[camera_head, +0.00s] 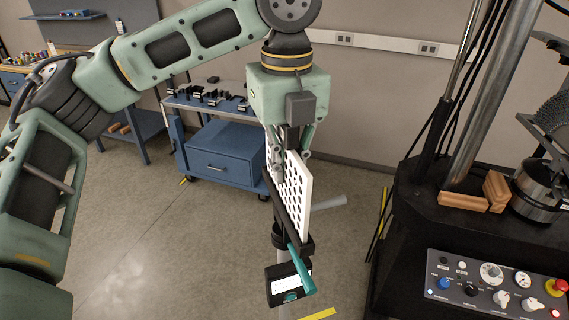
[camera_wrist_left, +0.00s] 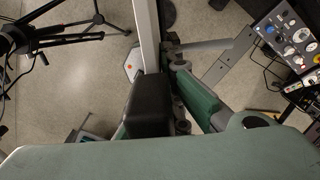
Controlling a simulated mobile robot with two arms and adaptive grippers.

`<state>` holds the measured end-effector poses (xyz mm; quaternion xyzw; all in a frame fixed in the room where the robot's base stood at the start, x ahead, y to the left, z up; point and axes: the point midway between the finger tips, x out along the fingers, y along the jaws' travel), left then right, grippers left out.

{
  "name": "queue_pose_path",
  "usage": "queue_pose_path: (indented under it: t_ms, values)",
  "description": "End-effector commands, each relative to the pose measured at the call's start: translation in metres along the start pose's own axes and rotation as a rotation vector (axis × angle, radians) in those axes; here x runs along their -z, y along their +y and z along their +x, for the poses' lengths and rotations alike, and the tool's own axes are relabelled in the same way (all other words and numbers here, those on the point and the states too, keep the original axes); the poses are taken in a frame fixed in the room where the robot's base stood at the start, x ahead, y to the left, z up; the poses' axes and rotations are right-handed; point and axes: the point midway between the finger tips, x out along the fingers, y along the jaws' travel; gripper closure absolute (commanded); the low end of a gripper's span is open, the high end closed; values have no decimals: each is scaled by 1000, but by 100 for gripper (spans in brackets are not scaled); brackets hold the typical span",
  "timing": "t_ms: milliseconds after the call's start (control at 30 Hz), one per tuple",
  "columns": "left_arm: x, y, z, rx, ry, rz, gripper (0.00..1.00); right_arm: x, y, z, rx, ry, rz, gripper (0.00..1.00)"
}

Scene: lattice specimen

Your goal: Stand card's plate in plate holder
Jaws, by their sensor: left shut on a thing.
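A white perforated plate (camera_head: 297,190) hangs upright below my left gripper (camera_head: 289,155), which is shut on its upper part. In the left wrist view the plate shows as a pale narrow strip (camera_wrist_left: 147,35). A dark holder (camera_head: 285,215) on a stand runs along the plate's lower left side in the head view. I cannot tell whether the plate sits in its slot or is just beside it. A small black box with a white card (camera_head: 286,284) and a teal handle (camera_head: 301,270) are just below. My right gripper is not in view.
A black testing machine (camera_head: 420,225) with a control panel (camera_head: 492,285) stands at the right, with wooden blocks (camera_head: 463,201) on it. A blue cart (camera_head: 222,150) with small black parts stands behind. A tripod (camera_wrist_left: 65,38) is at the left wrist view's upper left. Open floor lies left.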

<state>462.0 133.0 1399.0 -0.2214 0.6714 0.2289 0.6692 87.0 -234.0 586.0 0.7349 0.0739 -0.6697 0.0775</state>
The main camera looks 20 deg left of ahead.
Motion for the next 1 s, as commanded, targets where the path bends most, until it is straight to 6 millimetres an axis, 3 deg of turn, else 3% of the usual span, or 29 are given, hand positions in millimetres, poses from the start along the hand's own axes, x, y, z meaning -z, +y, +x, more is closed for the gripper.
queue_pose_path:
  t_ms: [333, 400, 600, 800, 1000]
  values:
    - [0, 0, 4, -5, 2, 1, 100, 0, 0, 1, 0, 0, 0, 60]
    - [0, 0, 4, -6, 2, 1, 89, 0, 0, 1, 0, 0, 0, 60]
    - [0, 0, 2, -3, 1, 0, 72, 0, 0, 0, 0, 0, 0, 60]
    - [0, 0, 1, -2, 1, 0, 72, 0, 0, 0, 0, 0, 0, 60]
    - [0, 0, 2, -2, 1, 0, 55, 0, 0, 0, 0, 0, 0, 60]
